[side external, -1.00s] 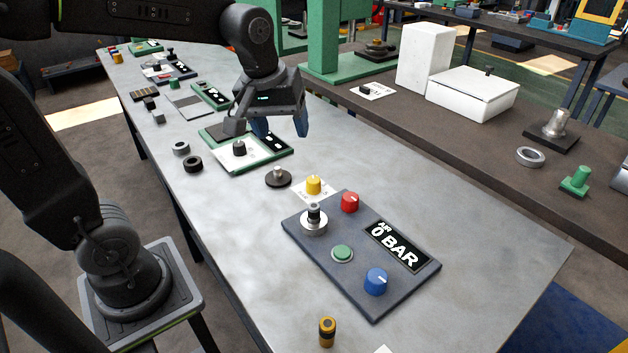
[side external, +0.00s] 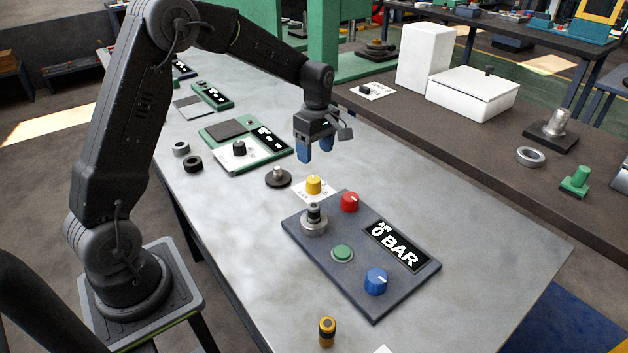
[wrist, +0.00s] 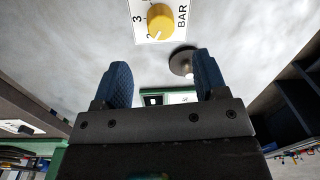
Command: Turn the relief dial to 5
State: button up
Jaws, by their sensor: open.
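A yellow dial (side external: 313,185) stands on a small white scale card (side external: 325,197) on the grey table. In the wrist view the yellow dial (wrist: 160,21) shows at the top, with a 3, another partly hidden number and BAR printed on its card (wrist: 140,9); I cannot tell exactly where its pointer sits. My gripper (side external: 316,153) points down above the table, a little behind the dial and apart from it. Its blue fingers are spread and empty, also in the wrist view (wrist: 163,62).
A dark panel (side external: 310,254) in front of the dial carries a red knob (side external: 350,202), a silver knob (side external: 314,222), a green button (side external: 342,253), a blue knob (side external: 376,281) and a display reading 0 BAR (side external: 397,246). A round dark base with a post (side external: 278,177) is left of the dial.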

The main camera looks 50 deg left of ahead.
aim_at(314, 179)
jog(key=f, duration=0.9)
jog(key=shift+s+f, duration=0.2)
jog(key=shift+s, duration=0.05)
jog(key=c, duration=0.9)
